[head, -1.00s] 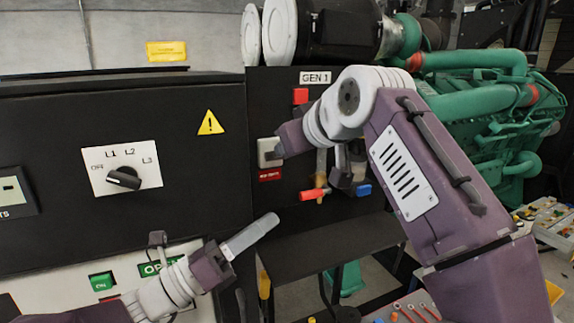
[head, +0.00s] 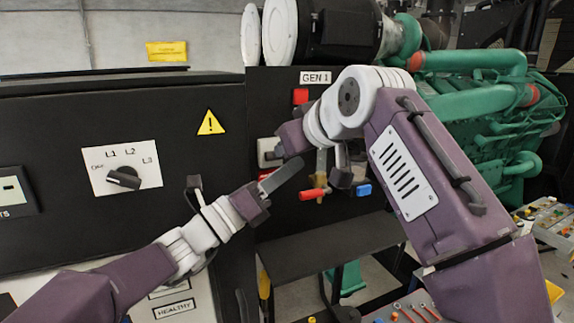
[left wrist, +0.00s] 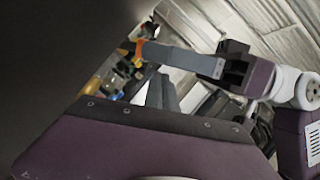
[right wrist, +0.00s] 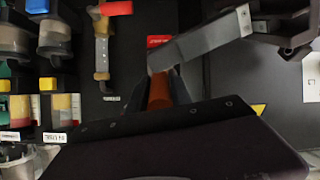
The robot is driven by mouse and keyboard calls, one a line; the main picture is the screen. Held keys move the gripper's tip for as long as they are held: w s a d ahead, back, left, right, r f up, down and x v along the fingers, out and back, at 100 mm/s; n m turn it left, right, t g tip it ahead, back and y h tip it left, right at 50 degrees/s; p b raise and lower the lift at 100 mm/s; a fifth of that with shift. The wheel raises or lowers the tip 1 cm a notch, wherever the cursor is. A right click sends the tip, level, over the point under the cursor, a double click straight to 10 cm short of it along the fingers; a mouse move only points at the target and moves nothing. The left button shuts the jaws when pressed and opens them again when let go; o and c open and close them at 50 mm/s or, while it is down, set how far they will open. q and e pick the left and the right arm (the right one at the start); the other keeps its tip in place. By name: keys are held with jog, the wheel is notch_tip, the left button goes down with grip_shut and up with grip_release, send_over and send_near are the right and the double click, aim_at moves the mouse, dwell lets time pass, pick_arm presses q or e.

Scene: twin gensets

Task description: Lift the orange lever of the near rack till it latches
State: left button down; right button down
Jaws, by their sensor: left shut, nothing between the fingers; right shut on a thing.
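The orange lever (right wrist: 158,96) shows between the dark fingers of my right gripper (right wrist: 158,78) in the right wrist view. My right gripper is shut on it. In the head view, my right gripper (head: 277,149) is against the black GEN 1 panel (head: 275,100) and hides the lever. My left gripper (head: 296,165) is shut and empty, its fingers just below the right gripper. In the right wrist view, its grey fingers (right wrist: 200,42) reach close to the lever; contact is unclear.
A brass valve with a red handle (head: 313,194) and a blue part (head: 364,190) sit just right of the grippers. A black cabinet with a rotary switch (head: 124,178) stands left. A dark shelf (head: 325,245) lies below. A green engine (head: 480,100) stands behind right.

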pick_arm(q)
jog(key=shift+w+a+r, duration=0.2)
jog(key=shift+r, duration=0.2)
